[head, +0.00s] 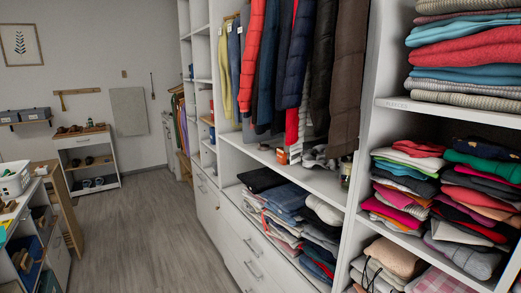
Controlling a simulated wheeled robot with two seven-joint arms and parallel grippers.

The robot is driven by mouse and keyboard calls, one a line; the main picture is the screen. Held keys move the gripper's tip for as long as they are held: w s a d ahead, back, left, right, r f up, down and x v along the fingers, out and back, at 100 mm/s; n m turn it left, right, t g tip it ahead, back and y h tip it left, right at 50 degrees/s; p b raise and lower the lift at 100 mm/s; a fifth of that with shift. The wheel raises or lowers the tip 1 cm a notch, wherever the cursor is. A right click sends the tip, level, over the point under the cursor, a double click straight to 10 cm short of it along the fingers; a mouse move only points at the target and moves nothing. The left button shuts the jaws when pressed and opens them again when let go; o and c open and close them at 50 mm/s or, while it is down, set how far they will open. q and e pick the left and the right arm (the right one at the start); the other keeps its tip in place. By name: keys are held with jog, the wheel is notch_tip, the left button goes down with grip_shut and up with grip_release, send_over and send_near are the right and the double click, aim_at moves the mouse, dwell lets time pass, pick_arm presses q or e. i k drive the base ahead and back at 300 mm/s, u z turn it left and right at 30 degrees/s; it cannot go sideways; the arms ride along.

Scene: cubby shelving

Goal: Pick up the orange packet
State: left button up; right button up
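A small orange item with some white on it (281,156) stands on the white shelf under the hanging clothes. It is small in the head view, and I cannot tell for certain that it is the orange packet. Another small orange-and-blue patch (212,135) shows in the narrow cubby column further left; its shape is unclear. Neither of my grippers is in view.
Hanging jackets (290,60) come down close above the shelf (318,182). Folded clothes fill the cubbies at right (405,180) and the lower shelf (285,208). A jar-like item (345,175) stands on the shelf's right. The grey floor (150,225) is clear.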

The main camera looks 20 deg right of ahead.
aim_at(282, 156)
jog(key=i, duration=1.75)
jog(key=z, duration=2.55)
